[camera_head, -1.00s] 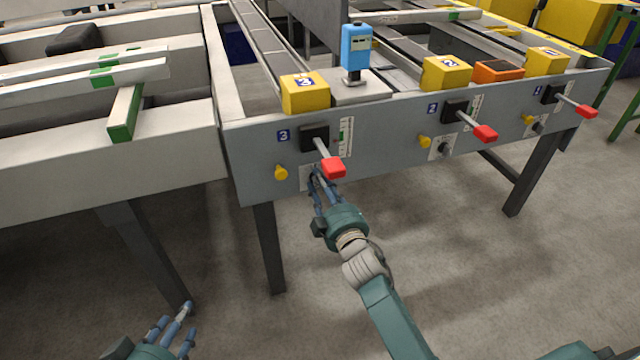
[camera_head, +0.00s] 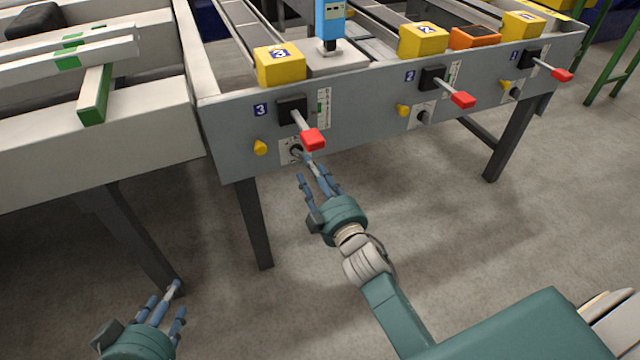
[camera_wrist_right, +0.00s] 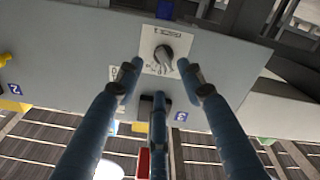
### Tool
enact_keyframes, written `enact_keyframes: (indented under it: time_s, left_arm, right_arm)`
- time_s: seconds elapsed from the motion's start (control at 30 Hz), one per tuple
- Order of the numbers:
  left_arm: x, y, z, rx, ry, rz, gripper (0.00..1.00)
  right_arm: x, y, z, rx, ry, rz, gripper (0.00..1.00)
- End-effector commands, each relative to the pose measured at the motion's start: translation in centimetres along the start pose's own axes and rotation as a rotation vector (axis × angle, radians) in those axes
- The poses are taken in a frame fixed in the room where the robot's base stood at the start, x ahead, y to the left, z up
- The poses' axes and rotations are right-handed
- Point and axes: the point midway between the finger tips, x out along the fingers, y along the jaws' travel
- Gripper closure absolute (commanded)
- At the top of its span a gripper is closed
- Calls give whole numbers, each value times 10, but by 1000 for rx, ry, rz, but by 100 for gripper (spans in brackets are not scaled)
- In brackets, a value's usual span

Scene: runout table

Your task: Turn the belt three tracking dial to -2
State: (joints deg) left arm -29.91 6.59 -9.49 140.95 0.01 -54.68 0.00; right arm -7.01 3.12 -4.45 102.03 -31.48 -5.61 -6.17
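The belt three tracking dial (camera_head: 295,150) is a small dark knob on a white scale plate, low on the grey panel below the label 3. In the right wrist view the dial (camera_wrist_right: 164,56) shows with its plate upside down; its scale is too small to read. My right gripper (camera_head: 310,172) is just below and right of the dial, its fingers spread. In the wrist view my right gripper (camera_wrist_right: 158,78) has its fingers spread on both sides of and below the dial, holding nothing; contact cannot be told. My left gripper (camera_head: 165,302) is open and empty at lower left.
A red-handled lever (camera_head: 312,139) sticks out just above the dial, close to my right fingers. A yellow knob (camera_head: 260,148) is left of the dial. Belt two's dial (camera_head: 423,116) and lever (camera_head: 462,100) are further right. A table leg (camera_head: 254,225) stands below; open floor lies in front.

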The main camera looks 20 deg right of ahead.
Motion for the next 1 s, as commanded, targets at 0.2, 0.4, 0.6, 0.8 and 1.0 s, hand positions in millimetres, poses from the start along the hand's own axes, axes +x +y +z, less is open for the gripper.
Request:
enact_keyframes:
  time_s: [0.2, 0.4, 0.6, 0.8, 1.0]
  left_arm:
    - [0, 0, 0, 0, 0, 0, 60]
    - [0, 0, 0, 0, 0, 0, 60]
    - [0, 0, 0, 0, 0, 0, 60]
    - [0, 0, 0, 0, 0, -1, 60]
    - [0, 0, 0, 0, 0, 0, 60]
  right_arm:
    - [-38, 0, 0, 2, -1, 1, 61]
    - [-51, 1, 0, 1, 0, 2, 61]
    - [-51, 1, 0, 0, 1, 2, 61]
    - [-51, 1, 0, 0, 0, 2, 61]
    - [-58, 3, 2, 47, -36, -4, 61]
